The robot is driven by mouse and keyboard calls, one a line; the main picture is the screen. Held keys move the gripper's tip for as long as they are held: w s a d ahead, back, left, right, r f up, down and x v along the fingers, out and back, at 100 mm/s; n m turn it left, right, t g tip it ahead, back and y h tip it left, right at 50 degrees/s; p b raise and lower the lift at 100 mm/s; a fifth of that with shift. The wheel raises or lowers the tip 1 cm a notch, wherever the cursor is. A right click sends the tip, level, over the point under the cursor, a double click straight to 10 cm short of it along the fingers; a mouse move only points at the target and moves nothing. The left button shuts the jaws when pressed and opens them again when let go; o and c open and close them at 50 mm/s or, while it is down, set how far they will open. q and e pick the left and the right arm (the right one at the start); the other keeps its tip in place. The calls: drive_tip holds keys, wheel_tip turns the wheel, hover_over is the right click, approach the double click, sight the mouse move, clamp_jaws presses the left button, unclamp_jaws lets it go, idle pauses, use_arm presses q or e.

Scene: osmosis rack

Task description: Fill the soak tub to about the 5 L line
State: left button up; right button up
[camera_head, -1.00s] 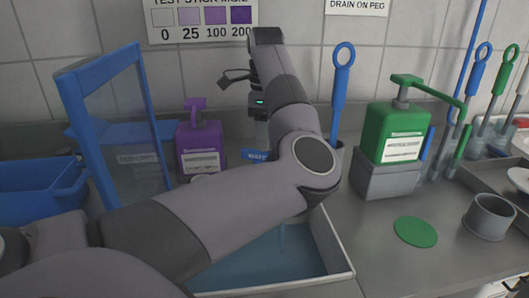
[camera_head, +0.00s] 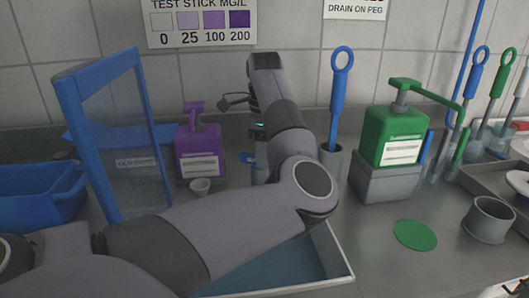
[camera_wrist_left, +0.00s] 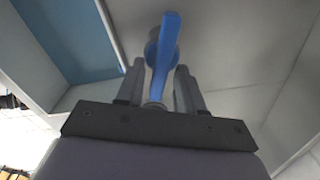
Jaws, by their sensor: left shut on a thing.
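The light-walled tub (camera_head: 333,248) sits at the bottom centre of the head view, with a blue surface inside. My left arm covers much of it, and I cannot read a level line. A blue lever (camera_wrist_left: 165,45) stands between the fingers of my left gripper (camera_wrist_left: 158,75) in the left wrist view. The gripper is shut on it. In the head view a small blue part (camera_head: 247,157) shows beside my left gripper (camera_head: 260,160), which is partly hidden behind my arm. No water stream is visible now. My right gripper is out of view.
A purple pump bottle (camera_head: 199,150) and a small cup (camera_head: 200,186) stand left of the lever. A blue-framed panel (camera_head: 75,120) and blue bin (camera_head: 45,192) are farther left. A green pump bottle (camera_head: 393,135), green disc (camera_head: 415,235) and grey cup (camera_head: 489,219) are right.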

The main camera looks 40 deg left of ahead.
use_arm(q)
drive_tip(key=n, duration=0.4)
drive_tip(key=shift+w+a, duration=0.15)
drive_tip(key=shift+w, duration=0.05)
drive_tip(key=o, duration=0.7)
drive_tip(key=shift+c, duration=0.2)
drive_tip(key=shift+r, duration=0.1)
wheel_tip(320, 180, up, 7)
idle(0.5)
